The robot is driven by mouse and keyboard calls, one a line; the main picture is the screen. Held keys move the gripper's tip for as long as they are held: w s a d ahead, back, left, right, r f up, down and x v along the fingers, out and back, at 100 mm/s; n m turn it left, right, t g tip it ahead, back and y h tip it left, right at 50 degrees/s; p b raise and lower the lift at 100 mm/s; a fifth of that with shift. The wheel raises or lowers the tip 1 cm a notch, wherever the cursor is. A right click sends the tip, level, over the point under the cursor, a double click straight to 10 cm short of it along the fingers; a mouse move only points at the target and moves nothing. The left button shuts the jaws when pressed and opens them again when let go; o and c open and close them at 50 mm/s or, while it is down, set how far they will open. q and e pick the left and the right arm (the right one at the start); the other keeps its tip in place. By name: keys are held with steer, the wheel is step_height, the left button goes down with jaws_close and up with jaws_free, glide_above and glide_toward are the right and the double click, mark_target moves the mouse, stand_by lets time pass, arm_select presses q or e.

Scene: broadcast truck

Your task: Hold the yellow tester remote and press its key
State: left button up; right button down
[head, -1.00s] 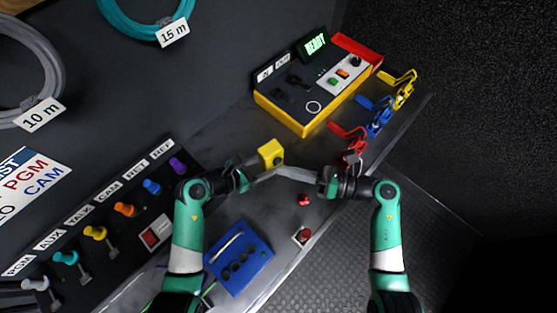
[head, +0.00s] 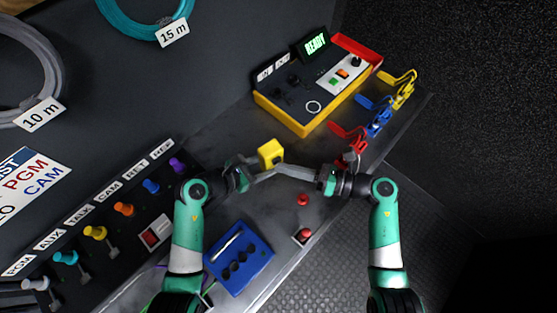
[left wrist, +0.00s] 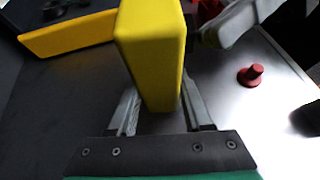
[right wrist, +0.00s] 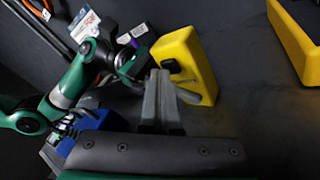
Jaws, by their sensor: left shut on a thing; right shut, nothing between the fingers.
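The yellow tester remote (head: 270,152) is held above the grey bench. My left gripper (head: 262,175) is shut on it; the left wrist view shows the yellow body (left wrist: 152,50) between both fingers. In the right wrist view, the remote (right wrist: 194,62) shows a dark key (right wrist: 172,66) on the face turned towards my right gripper. My right gripper (head: 281,168) is shut and empty. Its fingertips (right wrist: 158,76) are close to the key; I cannot tell whether they touch it.
A yellow-sided console (head: 300,125) with a READY display (head: 315,44) stands behind. Red, blue and yellow clamps (head: 378,120) line the right edge. A blue block with holes (head: 238,258), red knobs (head: 303,200) and a rack of coloured plugs (head: 124,209) are near.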

stand_by(0.5)
steer(key=shift+s+d, duration=0.45)
steer(key=shift+s, duration=0.2)
steer(key=shift+s+d, duration=0.7)
steer(key=shift+s, duration=0.35)
steer(key=shift+s+d, duration=0.7)
steer(key=shift+s, duration=0.35)
arm_select(q)
steer(key=o, duration=1.1)
steer(key=shift+c, duration=0.2)
